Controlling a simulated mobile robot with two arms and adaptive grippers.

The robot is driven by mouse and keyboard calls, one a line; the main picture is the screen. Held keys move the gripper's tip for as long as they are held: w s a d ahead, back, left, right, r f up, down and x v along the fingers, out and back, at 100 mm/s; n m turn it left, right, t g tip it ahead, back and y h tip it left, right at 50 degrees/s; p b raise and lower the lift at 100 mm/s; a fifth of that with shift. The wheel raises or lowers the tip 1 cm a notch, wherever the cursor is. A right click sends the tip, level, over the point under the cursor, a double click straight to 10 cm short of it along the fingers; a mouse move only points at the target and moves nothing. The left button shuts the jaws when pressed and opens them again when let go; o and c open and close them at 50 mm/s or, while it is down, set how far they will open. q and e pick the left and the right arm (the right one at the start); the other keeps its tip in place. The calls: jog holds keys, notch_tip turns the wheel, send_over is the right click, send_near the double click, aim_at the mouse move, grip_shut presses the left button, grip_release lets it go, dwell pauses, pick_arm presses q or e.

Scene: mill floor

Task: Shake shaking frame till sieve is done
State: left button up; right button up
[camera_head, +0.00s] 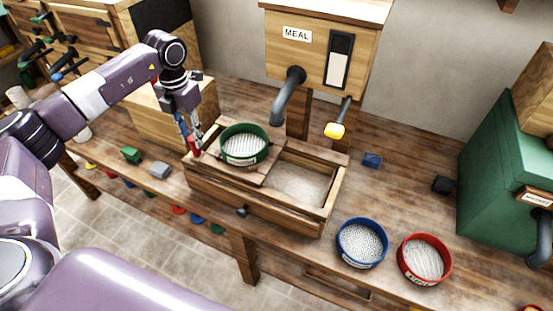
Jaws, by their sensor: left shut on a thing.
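The wooden shaking frame (259,178) sits on top of an open wooden trough (325,212) on the bench. A green-rimmed round sieve (245,145) with a pale mesh rests on the frame, towards the trough's left end. My left gripper (192,146) reaches down at the frame's left end and is shut there, apparently on the frame's end; its fingers partly hide the grip. The sieve stands just right of the gripper. Pale material shows in the trough's right part. My right gripper is not in view.
A blue-rimmed sieve (362,243) and a red-rimmed sieve (425,259) stand at the front right. A wooden MEAL bin (322,50) with a grey spout stands behind the trough. A green machine (504,155) is at far right. Small blocks lie left of the trough.

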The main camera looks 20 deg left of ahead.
pick_arm(q)
jog(key=shift+w+a, duration=0.15)
jog(key=shift+a, duration=1.95)
jog(key=shift+w+a, duration=0.1)
jog(key=shift+a, duration=0.7)
jog(key=o, duration=1)
jog(key=shift+o, duration=0.2)
notch_tip(320, 180, up, 9)
jog(key=p, duration=0.7)
